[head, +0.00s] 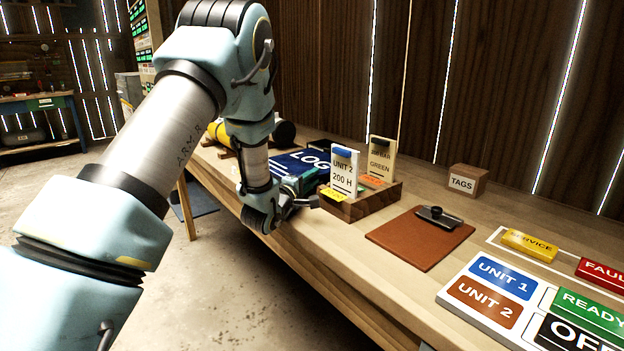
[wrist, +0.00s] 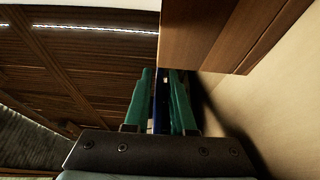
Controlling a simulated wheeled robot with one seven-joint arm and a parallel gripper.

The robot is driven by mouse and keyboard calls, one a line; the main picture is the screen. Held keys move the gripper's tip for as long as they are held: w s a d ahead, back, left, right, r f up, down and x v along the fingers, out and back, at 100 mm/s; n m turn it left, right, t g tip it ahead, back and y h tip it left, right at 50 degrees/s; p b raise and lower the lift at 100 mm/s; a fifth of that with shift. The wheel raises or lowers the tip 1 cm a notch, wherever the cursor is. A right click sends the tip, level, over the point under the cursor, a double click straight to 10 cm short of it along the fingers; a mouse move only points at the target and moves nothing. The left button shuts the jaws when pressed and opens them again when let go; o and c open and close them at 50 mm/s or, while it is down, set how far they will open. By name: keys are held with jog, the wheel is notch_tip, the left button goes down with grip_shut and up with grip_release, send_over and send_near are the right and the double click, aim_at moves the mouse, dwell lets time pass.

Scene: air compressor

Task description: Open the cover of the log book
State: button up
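The log book (head: 296,160) is dark blue with white "LOG" lettering and lies on the workbench, partly hidden by my arm and the card holder. My gripper (head: 306,183) is low at the book's near right side, close to the card holder. In the wrist view my two green fingers (wrist: 166,92) stand apart with a narrow gap. A dark blue strip (wrist: 160,112), likely the book's edge, shows in that gap. Dark space beside it suggests the fingers are not closed on it. Whether either finger touches the book cannot be told.
A wooden card holder (head: 362,204) with upright cards stands immediately right of my gripper. A brown clipboard (head: 420,240), a tags box (head: 467,181) and a unit status board (head: 500,292) are farther right. The workbench (head: 345,240) has its front edge below my gripper.

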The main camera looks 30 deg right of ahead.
grip_shut()
dwell(1.1)
